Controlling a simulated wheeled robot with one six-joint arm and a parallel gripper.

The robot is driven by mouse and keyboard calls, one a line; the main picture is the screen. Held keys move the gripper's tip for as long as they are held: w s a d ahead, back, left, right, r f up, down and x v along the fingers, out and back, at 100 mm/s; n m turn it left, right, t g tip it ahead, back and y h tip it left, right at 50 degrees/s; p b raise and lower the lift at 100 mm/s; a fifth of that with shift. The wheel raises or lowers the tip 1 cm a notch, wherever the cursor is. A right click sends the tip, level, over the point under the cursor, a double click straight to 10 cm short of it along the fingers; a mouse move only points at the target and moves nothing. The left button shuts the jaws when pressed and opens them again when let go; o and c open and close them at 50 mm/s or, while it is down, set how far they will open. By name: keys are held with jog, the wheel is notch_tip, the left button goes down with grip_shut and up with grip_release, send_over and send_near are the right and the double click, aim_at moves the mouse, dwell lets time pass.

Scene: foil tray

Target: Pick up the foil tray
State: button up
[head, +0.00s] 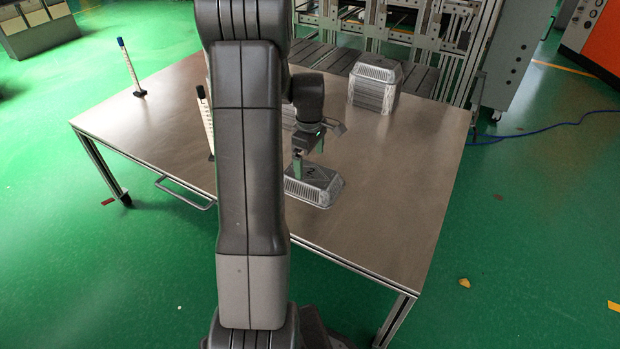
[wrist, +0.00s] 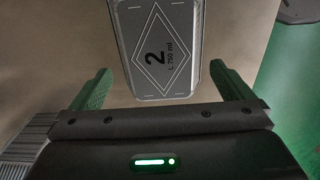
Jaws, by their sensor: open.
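The foil tray (head: 322,186) lies upside down on the metal table, just below my gripper (head: 298,162) in the head view. In the wrist view the foil tray (wrist: 158,30) shows its grey base with a diamond mark, a "2" and "750 ml". My gripper (wrist: 160,70) is open, with one green finger to each side of the tray's near end. Nothing is held. My arm hides part of the tray's left side in the head view.
A stack of foil trays (head: 372,92) stands at the table's (head: 415,190) back right. Another grey tray-like thing (head: 336,128) shows partly behind my gripper. A white post (head: 131,68) stands at the far left; another is partly hidden by my arm. The table's right side is clear.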

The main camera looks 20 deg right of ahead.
aim_at(310, 172)
notch_tip(310, 172, down, 4)
jog(key=shift+f+b, duration=0.2)
jog(key=shift+b, duration=0.45)
jog(key=shift+r, duration=0.1)
jog(key=c, duration=0.7)
